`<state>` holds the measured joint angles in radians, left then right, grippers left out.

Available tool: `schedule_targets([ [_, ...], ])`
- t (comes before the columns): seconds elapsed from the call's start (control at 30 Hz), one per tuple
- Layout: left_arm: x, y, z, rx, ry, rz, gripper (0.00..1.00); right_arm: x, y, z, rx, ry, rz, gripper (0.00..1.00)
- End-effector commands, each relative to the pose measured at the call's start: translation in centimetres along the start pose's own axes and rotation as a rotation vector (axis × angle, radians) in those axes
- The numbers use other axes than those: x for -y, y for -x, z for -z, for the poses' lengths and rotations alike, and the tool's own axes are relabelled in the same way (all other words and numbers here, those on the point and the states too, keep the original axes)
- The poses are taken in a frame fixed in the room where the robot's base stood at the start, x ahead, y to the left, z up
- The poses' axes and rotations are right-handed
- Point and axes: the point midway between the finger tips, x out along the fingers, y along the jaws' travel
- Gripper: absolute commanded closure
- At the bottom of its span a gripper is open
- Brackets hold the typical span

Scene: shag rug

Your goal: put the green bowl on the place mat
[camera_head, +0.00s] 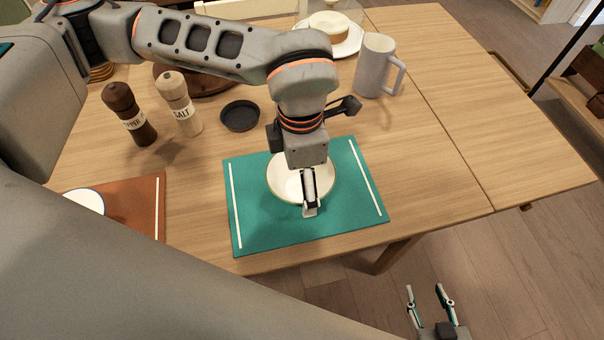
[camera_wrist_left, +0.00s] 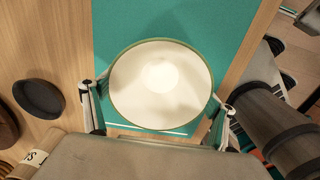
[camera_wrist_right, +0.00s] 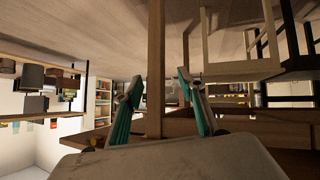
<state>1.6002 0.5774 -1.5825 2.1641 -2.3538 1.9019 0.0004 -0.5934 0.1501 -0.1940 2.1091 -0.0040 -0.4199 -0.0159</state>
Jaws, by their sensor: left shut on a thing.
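The green bowl (camera_head: 284,182), cream inside with a green rim, is over the middle of the teal place mat (camera_head: 262,232). It looks level; whether its base touches the mat is hard to tell. My left gripper (camera_head: 308,192) comes down over the bowl and is shut on it. In the left wrist view the bowl (camera_wrist_left: 160,85) sits between the two fingers, one at each side. The arm hides part of the bowl's far side in the head view. My right gripper (camera_head: 424,289) is open and empty, off the table's front edge and low.
A brown mat (camera_head: 142,205) with a white-and-blue dish lies at left. Pepper (camera_head: 131,114) and salt (camera_head: 180,104) mills and a small dark dish (camera_head: 239,116) stand behind the teal mat. A grey pitcher (camera_head: 375,67) stands back right. The table's right part is clear.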

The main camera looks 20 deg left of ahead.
Motion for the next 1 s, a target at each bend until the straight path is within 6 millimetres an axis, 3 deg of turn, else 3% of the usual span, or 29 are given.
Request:
schedule_targets([
  [0.33, 0.0, -0.1, -0.1, 0.002, 0.0, -0.002, 0.44, -0.2, 0.0, 0.5, -0.009, 0.005, -0.001, 0.6],
  [0.37, 0.0, -0.1, -0.1, 0.002, 0.0, -0.002, 0.1, -0.2, 0.1, 0.5, -0.009, 0.005, 0.0, 0.6],
  [0.4, 0.0, -0.1, -0.1, 0.002, 0.0, -0.002, 0.0, -0.1, 0.1, 0.5, -0.008, 0.005, 0.0, 0.6],
  [0.77, -0.1, 0.5, -0.1, 0.004, -0.001, -0.004, 0.0, 0.2, 0.3, 0.2, 0.0, -0.009, 0.0, 0.6],
  [1.0, -0.2, 4.7, -0.1, 0.008, 0.0, -0.009, 0.0, 0.0, 0.5, 0.6, -0.002, -0.009, -0.005, 0.6],
])
